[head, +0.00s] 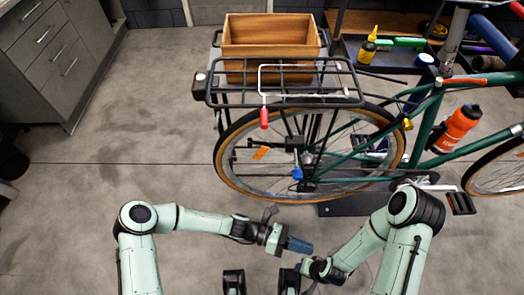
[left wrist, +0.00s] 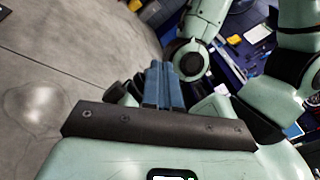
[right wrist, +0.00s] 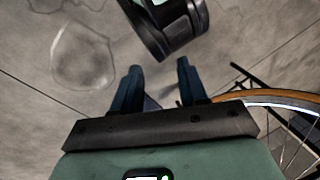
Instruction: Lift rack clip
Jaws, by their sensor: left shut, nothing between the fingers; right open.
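The rack clip (head: 263,88) is a pale wire frame on top of the black rear rack (head: 208,97), with a red grip (head: 264,118) hanging over the rack's near side. It lies flat along the rack bars. My left gripper (head: 299,245) is below and nearer than the bike wheel, well apart from the clip, its blue fingers pointing right. Its fingers are shut together and empty in the left wrist view (left wrist: 163,88). My right gripper (right wrist: 156,88) is open and empty over the floor in the right wrist view. Its fingers are hard to make out in the head view.
A tool tray with a yellow bottle (head: 368,46) is at the back right. Grey cabinets (head: 55,60) stand far left.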

